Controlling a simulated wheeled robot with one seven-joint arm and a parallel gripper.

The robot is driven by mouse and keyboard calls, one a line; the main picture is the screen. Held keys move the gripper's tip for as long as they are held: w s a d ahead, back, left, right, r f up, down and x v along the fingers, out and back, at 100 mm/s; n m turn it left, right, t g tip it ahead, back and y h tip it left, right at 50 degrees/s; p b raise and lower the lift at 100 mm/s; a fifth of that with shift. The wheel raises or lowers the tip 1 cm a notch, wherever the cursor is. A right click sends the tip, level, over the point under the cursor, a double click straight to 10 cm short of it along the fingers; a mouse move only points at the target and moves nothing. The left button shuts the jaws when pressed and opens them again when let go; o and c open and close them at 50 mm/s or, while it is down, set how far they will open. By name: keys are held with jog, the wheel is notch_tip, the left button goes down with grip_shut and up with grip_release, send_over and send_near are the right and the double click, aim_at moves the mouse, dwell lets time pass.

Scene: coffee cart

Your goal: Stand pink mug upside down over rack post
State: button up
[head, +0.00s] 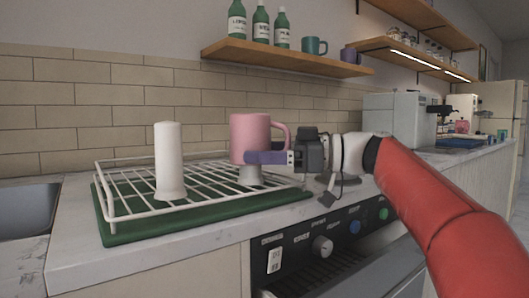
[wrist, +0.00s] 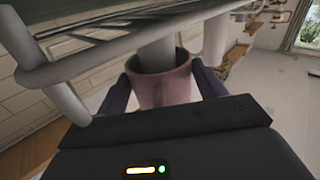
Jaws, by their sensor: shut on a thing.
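The pink mug (head: 250,133) is upside down over the right rack post (head: 250,178), its handle to the right in the head view. The flared base of that post shows below the mug. In the wrist view the post (wrist: 157,52) enters the open mouth of the mug (wrist: 165,88). The rim appears to be above the rack wires, apart from them. My gripper (head: 262,157) is shut on the mug, with its purple fingers on either side near the rim. The left rack post (head: 169,158) is bare and upright.
The white wire rack (head: 128,212) stands on a green mat (head: 150,230) on the counter. A sink (head: 25,208) is at the left. A shelf (head: 285,57) with bottles and mugs hangs above. A grey machine (head: 395,118) stands at the right.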

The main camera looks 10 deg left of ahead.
jog(key=shift+f+b, duration=0.25)
jog(key=shift+b, duration=0.1)
dwell(0.4)
jog(key=o, duration=1.8)
jog(key=shift+c, duration=0.2)
